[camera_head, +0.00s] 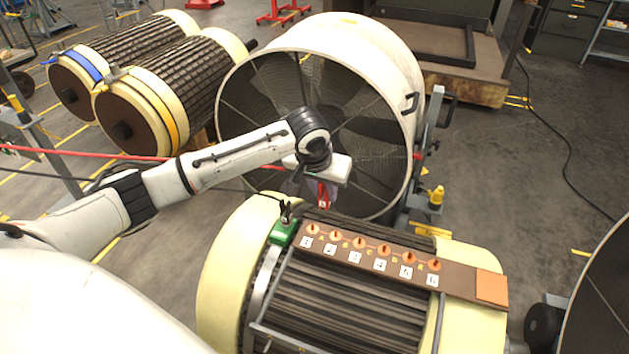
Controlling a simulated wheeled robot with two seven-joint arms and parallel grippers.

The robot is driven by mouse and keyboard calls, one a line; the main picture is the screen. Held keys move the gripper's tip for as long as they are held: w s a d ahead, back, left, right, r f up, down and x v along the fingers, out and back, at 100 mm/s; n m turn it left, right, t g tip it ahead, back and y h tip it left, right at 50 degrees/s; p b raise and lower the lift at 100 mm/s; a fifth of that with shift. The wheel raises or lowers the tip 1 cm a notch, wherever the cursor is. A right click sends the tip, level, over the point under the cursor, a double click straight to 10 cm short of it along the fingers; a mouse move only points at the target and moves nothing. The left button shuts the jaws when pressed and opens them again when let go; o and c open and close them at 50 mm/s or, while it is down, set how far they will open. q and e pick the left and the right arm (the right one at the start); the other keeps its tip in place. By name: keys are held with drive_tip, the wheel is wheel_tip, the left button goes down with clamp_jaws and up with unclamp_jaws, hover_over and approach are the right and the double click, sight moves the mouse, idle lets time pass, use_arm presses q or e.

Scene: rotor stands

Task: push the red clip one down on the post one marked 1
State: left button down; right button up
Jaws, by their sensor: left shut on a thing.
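My left arm comes in from the left, and my left gripper (321,186) is shut on the red clip (323,196). The clip hangs below the white gripper body, above and just behind the left end of the brown strip (460,286). The strip lies across the top of the near rotor (225,270) and carries a row of several orange posts. Post one (312,229) is the leftmost, with a small white label below it. The clip and this post look apart; the exact gap is hard to tell. My right gripper is not in view.
A green block (283,231) with a dark upright piece stands left of the strip. A large round fan (375,60) stands close behind my gripper. Two more rotors (140,115) lie at the back left. Open floor (520,180) lies to the right.

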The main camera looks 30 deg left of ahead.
use_arm(q)
drive_tip(key=a+f, duration=0.3)
drive_tip(key=a, duration=0.1)
drive_tip(key=b, duration=0.6)
hover_over(313, 224)
wheel_tip(313, 224, down, 5)
drive_tip(key=shift+a+r, duration=0.1)
drive_tip(key=shift+f, duration=1.25)
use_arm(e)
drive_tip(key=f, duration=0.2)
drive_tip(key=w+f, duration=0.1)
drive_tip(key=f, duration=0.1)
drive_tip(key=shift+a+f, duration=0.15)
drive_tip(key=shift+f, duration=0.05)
use_arm(q)
drive_tip(key=shift+f, duration=0.1)
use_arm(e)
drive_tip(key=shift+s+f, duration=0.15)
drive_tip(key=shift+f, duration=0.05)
use_arm(q)
drive_tip(key=shift+f, duration=0.4)
drive_tip(key=c, duration=1.5)
unclamp_jaws()
drive_tip(key=shift+o, duration=0.2)
